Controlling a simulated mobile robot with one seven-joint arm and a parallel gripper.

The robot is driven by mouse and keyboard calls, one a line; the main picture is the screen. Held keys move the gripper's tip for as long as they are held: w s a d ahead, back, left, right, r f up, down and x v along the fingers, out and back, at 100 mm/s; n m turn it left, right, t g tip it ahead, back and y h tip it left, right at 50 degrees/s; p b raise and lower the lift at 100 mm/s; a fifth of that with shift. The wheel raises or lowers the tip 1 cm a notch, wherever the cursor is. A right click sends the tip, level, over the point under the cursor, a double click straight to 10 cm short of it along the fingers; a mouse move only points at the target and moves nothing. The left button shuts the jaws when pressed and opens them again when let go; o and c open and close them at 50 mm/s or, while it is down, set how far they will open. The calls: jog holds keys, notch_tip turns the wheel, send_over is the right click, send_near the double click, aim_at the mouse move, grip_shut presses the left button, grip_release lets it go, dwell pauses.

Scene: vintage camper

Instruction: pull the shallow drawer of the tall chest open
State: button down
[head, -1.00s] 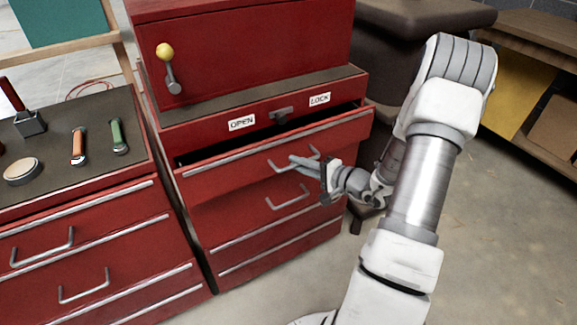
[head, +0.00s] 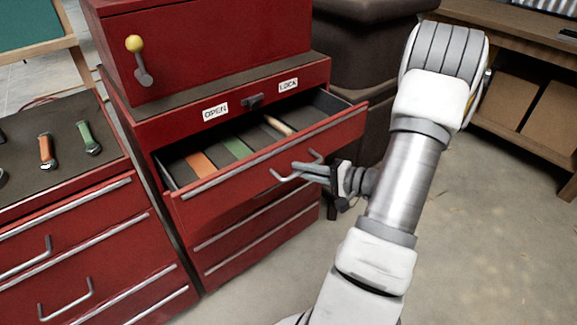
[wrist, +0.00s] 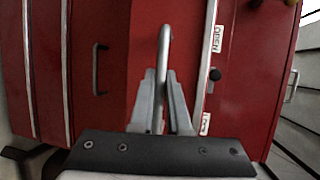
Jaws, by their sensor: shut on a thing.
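The tall red chest (head: 290,66) stands in the middle of the head view. Its shallow drawer (head: 262,160) is pulled well out, showing a dark inside with orange and green strips and a pale, slim item. The drawer's bar handle (head: 283,176) is on its front. My gripper (head: 310,168) is at the right part of this handle, with the arm reaching in from the right. In the wrist view my gripper (wrist: 162,100) has its two fingers shut on the handle (wrist: 165,50), one on each side of it. The fingertips are small in the head view.
OPEN and LOCK labels flank a dark latch (head: 252,100) above the drawer. A lower red cabinet (head: 75,225) at left carries an orange wrench (head: 46,151) and a green wrench (head: 88,138). Bare floor (head: 490,230) lies to the right.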

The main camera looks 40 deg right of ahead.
jog(key=s+b, duration=0.3)
jog(key=s, duration=1.2)
jog(key=shift+d, duration=0.25)
jog(key=c, duration=0.9)
grip_release()
jog(key=p+v, duration=0.3)
jog(key=v, duration=1.4)
jog(key=shift+s+r, duration=0.2)
